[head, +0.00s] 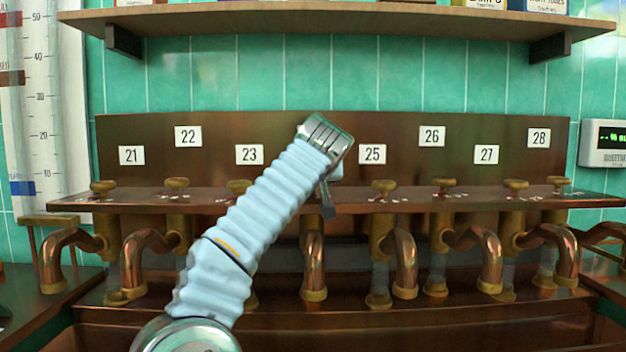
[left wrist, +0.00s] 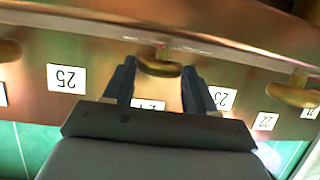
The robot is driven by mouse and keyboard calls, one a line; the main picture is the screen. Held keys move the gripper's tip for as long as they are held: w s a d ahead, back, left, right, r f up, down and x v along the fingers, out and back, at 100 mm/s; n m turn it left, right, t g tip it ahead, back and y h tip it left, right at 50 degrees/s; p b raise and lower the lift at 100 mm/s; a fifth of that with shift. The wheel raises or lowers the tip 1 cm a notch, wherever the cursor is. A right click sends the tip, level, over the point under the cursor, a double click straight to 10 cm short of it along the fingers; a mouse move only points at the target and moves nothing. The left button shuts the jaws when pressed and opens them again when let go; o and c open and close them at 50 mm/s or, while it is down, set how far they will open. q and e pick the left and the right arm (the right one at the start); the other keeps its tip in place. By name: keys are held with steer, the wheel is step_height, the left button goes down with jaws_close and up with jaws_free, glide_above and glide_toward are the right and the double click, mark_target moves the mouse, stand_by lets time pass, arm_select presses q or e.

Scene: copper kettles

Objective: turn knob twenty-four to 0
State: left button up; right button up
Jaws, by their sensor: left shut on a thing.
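Knob twenty-four (left wrist: 160,68) is a brass knob, seen upside down in the left wrist view, between the two dark fingers of my left gripper (left wrist: 157,66). The gripper is shut on it. Its label 24 (left wrist: 148,104) is mostly covered by my gripper body. In the head view my left gripper (head: 328,200) reaches the ledge between labels 23 and 25, and my arm hides the knob and its label. I cannot read the knob's setting or the 0 mark. My right gripper is not in view.
Neighbouring brass knobs stand along the ledge, below label 23 (head: 249,154) and label 25 (head: 372,154). Copper pipes (head: 313,262) hang beneath. A wooden shelf (head: 335,22) is above. A gauge board (head: 42,110) stands left and a display box (head: 604,143) hangs right.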

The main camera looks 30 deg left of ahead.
arm_select(q)
steer(key=shift+a, duration=0.1)
steer(key=m+h, duration=0.1)
steer(key=m+t+h, duration=0.1)
steer(key=m+h, duration=0.1)
steer(key=a+m+t+h, duration=0.1)
steer(key=shift+s+h, duration=0.25)
steer(key=shift+h, duration=0.15)
steer(key=shift+a+m+h, duration=0.2)
steer(key=shift+m+h, duration=0.95)
steer(key=shift+h, duration=0.05)
steer(key=shift+a+m+h, duration=0.2)
steer(key=shift+m+h, duration=0.95)
steer(key=shift+h, duration=0.35)
steer(key=shift+f, duration=0.1)
steer(key=o, duration=1.1)
steer(key=shift+c, duration=0.2)
steer(key=v, duration=1.3)
steer(key=shift+s, duration=0.35)
